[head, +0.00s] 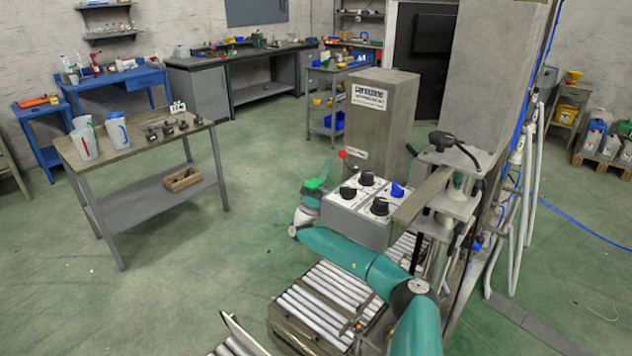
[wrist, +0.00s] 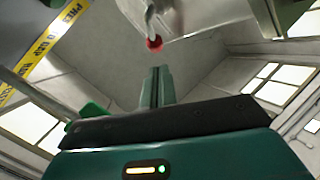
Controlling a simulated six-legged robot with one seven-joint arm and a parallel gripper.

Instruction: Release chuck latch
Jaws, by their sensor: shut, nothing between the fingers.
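A lever with a red ball end (head: 342,154) stands up at the far left of the control box; in the wrist view the red ball (wrist: 154,43) hangs on a pale metal rod just beyond my fingertips. I cannot tell for sure that this lever is the chuck latch. My gripper (wrist: 160,72) is shut and empty, its fingers pointing toward the ball with a small gap in the picture. In the head view my gripper (head: 320,176) is partly visible as a green part left of the box, below the ball. The machine's clamp-like head (head: 455,165) is at the right.
The control box (head: 358,215) with black and blue knobs is close to the right of my gripper. A grey cabinet (head: 380,125) stands behind. A roller conveyor (head: 325,305) lies below my arm. A table (head: 140,145) with jugs is at left, with open floor between.

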